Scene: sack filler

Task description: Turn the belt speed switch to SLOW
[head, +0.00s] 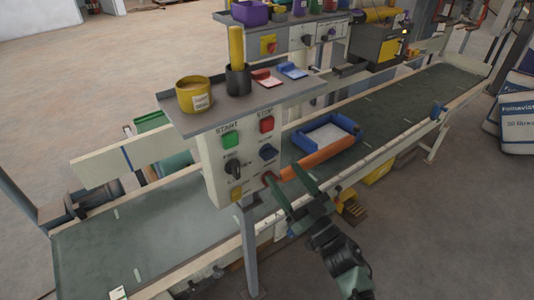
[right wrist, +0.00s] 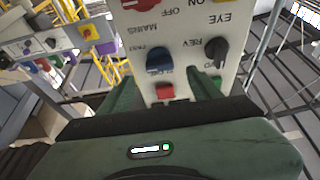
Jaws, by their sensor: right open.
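The blue knob (head: 267,151) is on the right of the cream control panel (head: 215,165), under the red STOP button (head: 267,125). In the right wrist view, where the lettering is upside down, the blue knob (right wrist: 158,61) has a label that seems to read FAST beside it. I cannot tell its exact setting. A black knob (head: 234,168) sits to its left, marked REV in the right wrist view. My right gripper (head: 283,173) is open and empty, in front of the panel's lower right. Its fingers frame the blue knob's area in the right wrist view, apart from it. My left gripper is out of view.
The conveyor belt (head: 125,228) runs behind the panel. A blue tray (head: 325,132) and an orange roll (head: 318,157) lie right of the panel. A yellow tin (head: 195,95) and dark cup (head: 238,80) stand on the shelf above. Floor at the front right is clear.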

